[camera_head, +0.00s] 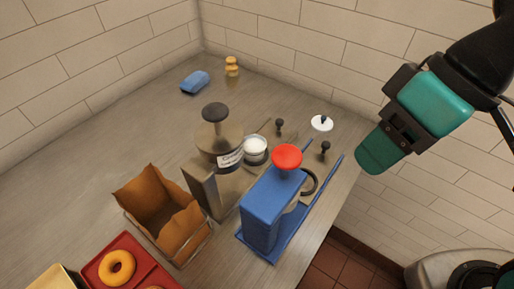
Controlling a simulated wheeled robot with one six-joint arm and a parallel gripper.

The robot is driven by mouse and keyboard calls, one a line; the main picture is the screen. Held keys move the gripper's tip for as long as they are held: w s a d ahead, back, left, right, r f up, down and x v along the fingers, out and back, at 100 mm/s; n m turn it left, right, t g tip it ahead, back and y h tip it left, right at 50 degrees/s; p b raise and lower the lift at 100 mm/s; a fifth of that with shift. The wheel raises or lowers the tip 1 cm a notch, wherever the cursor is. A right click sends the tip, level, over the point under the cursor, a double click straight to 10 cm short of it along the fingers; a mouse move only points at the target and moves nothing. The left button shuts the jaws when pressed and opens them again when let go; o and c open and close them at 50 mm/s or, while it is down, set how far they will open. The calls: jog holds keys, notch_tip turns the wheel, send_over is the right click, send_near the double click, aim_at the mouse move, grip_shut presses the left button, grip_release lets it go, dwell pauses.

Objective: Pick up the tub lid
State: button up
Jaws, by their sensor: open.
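The tub lid appears to be the small white disc with a black knob (321,124), lying near the back right edge of the counter. A small open tub with white contents (256,151) stands to its left, beside a labelled jar. My gripper (376,158), with teal parts, hangs in the air at the right, to the right of the lid and apart from it. It is open and I see nothing in it. The gap between its fingers is hard to make out from this angle.
A blue machine with a red knob (262,205) stands in front of the lid. Dark-knobbed items (279,127) are close by. A paper-lined basket (160,215), red tray (128,250) and blue sponge (195,82) lie left. Tiled walls (290,45) close the back.

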dwell(0.3)
jog(key=o, duration=0.9)
jog(key=shift+w, duration=0.1)
jog(key=shift+c, duration=0.2)
jog(key=shift+o, duration=0.4)
jog(key=w+d+f+m+h+b, duration=0.1)
jog(key=w+f+m+b, duration=0.1)
jog(key=w+m, duration=0.4)
jog(key=w+d+f+m+h+b, duration=0.1)
jog(key=w+m+b, duration=0.3)
jog(key=w, duration=1)
jog(key=shift+w+f+m+h, duration=0.4)
jog(key=shift+f+m, duration=0.2)
jog(key=shift+m, duration=0.6)
jog(key=m+h+b, duration=0.1)
jog(key=m+b, duration=0.1)
jog(key=m, duration=0.9)
send_over(323, 117)
notch_tip(323, 117, down, 16)
jog(key=shift+a+f, duration=0.15)
jog(key=shift+f, duration=0.05)
jog(key=shift+f+p, duration=0.55)
jog(key=shift+f, duration=2.65)
